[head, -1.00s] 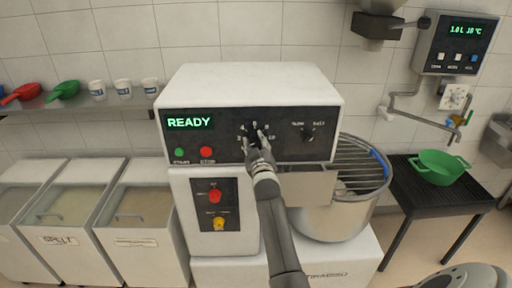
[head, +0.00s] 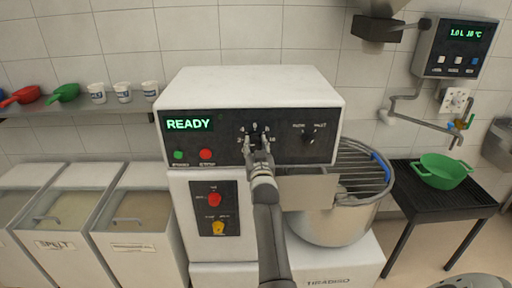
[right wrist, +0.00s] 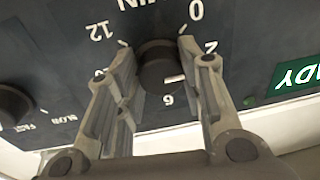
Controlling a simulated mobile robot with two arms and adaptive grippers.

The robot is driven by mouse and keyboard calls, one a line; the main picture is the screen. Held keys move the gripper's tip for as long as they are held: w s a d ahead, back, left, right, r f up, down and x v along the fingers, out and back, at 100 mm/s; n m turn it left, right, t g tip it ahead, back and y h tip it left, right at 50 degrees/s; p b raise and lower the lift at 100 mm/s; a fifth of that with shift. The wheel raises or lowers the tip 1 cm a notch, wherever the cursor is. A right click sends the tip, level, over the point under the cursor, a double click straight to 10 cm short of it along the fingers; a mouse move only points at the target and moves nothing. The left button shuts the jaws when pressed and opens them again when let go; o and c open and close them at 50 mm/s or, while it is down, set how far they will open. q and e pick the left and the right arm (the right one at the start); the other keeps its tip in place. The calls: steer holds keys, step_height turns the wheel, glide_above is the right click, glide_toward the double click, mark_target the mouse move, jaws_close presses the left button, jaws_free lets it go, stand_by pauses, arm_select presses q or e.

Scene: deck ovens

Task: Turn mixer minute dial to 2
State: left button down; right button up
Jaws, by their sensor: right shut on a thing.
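The mixer (head: 250,90) is a white machine with a dark control panel. Its minute dial (right wrist: 158,66) is a dark round knob with a white pointer mark. In the right wrist view the panel is seen roughly upside down, with 0, 2, 6 and 12 readable around the dial. The pointer lies between 2 and 6; the marking there is hidden behind a finger. My right gripper (right wrist: 160,62) has one finger on each side of the dial and is shut on it. In the head view the right gripper (head: 258,142) covers much of the dial. My left gripper is out of view.
Right of the dial is a slow/fast knob (head: 308,134). Left of it are a green READY display (head: 189,124), green (head: 178,155) and red (head: 206,154) buttons. Below are a red knob (head: 214,199) and a yellow knob (head: 218,228). The mixer bowl (head: 335,222) stands below right.

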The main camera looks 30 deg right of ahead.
mark_target(255, 111)
steer(key=shift+r, duration=0.25)
steer(key=o, duration=1)
steer(key=shift+w+f, duration=0.1)
steer(key=shift+f, duration=0.05)
steer(key=shift+o, duration=0.2)
steer(key=shift+r, duration=0.25)
step_height(255, 111, up, 10)
steer(key=shift+f, duration=0.2)
